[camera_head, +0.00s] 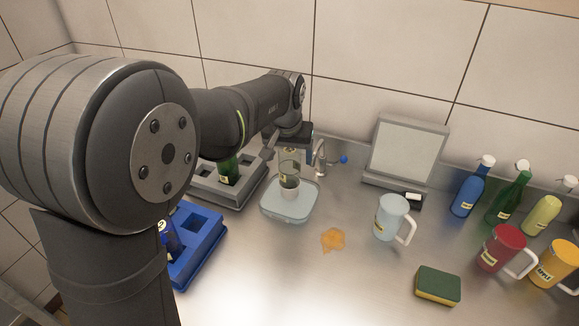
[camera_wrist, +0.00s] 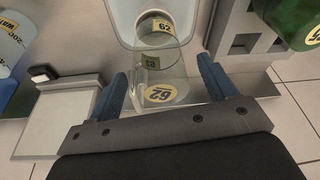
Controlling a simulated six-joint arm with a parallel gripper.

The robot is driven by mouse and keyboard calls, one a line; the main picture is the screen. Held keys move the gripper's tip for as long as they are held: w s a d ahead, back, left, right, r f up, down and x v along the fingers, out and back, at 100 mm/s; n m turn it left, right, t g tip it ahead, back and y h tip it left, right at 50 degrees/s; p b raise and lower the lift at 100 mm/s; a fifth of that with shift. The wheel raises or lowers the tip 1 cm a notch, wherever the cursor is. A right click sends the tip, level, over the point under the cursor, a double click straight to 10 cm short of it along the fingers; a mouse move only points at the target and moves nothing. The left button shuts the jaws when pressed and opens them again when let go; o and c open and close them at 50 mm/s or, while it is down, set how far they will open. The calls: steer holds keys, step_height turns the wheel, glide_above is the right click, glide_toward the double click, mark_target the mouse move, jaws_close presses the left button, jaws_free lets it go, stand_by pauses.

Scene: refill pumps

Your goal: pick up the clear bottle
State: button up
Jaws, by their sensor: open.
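In the wrist view the clear bottle (camera_wrist: 172,72) lies between the two blue fingers of my gripper (camera_wrist: 162,70). The fingers are apart, one on each side of it, and a gap shows at least on the right. I cannot tell whether the left finger touches it. In the head view my gripper (camera_head: 290,142) is at the bottle's top, partly hidden by my arm.
A grey crate (camera_head: 238,202) with a green bottle (camera_head: 228,172) stands left of the tray, a blue crate (camera_head: 205,262) nearer. A small tap (camera_head: 320,158) stands close behind right. An orange spill (camera_head: 333,239), a pale jug (camera_head: 390,218) and a sponge (camera_head: 438,285) are to the right.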

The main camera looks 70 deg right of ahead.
steer(key=x, duration=0.2)
steer(key=shift+f, duration=0.3)
steer(key=c, duration=1.1)
steer(key=shift+c, duration=0.2)
steer(key=shift+r, duration=0.15)
steer(key=shift+d+r, duration=0.1)
steer(key=shift+r, duration=0.45)
step_height(320, 180, up, 3)
steer(key=shift+f, duration=0.2)
steer(key=s+a+r, duration=0.2)
steer(key=s+r, duration=0.3)
steer(key=r, duration=0.1)
steer(key=s+a+r, duration=0.2)
steer(key=s+r, duration=0.3)
steer(key=r, duration=0.2)
steer(key=shift+s+a, duration=0.3)
steer(key=shift+s, duration=0.05)
